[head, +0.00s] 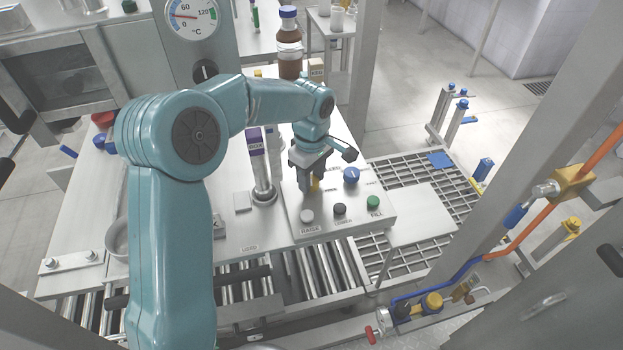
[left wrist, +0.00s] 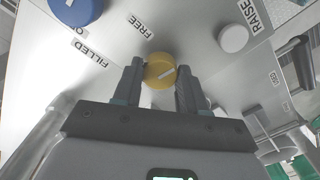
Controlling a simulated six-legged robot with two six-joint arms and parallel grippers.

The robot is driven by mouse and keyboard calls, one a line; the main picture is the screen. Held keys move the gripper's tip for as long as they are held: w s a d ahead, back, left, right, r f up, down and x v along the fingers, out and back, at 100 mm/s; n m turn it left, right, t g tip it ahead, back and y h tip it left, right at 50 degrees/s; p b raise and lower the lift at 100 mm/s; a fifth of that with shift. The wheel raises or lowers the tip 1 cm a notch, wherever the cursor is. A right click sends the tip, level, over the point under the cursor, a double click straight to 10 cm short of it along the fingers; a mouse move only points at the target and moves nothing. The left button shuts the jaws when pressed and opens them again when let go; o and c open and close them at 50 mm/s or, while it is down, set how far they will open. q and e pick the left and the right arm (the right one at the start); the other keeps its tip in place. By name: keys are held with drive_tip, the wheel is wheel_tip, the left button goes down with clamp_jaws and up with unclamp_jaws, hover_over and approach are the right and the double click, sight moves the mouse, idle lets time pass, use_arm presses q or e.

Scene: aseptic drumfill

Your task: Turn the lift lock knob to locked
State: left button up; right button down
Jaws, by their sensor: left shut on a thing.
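The yellow lift lock knob (left wrist: 160,71) sits on a pale control panel (head: 385,213). In the left wrist view it is between the two fingers of my left gripper (left wrist: 160,85), which is shut on it. A white pointer line on the knob slants up to the right in that view. The FREE label (left wrist: 140,26) lies above and left of the knob; I cannot make out a locked label. In the head view my left gripper (head: 309,182) reaches down to the panel and hides most of the knob. My right gripper is not in view.
A blue knob (head: 351,175) is right of the gripper. White (head: 307,215), black (head: 340,209) and green (head: 373,202) buttons line the panel's front. Rollers (head: 320,273) run below the panel.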

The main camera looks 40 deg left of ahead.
use_arm(q)
drive_tip(key=shift+w+a+r+n+b, duration=0.15)
drive_tip(key=shift+n+b, duration=0.15)
drive_tip(key=shift+n, duration=0.7)
drive_tip(key=o, duration=1.1)
drive_tip(key=shift+c, duration=0.2)
wheel_tip(320, 180, up, 16)
drive_tip(key=p, duration=0.2)
drive_tip(key=shift+r, duration=0.1)
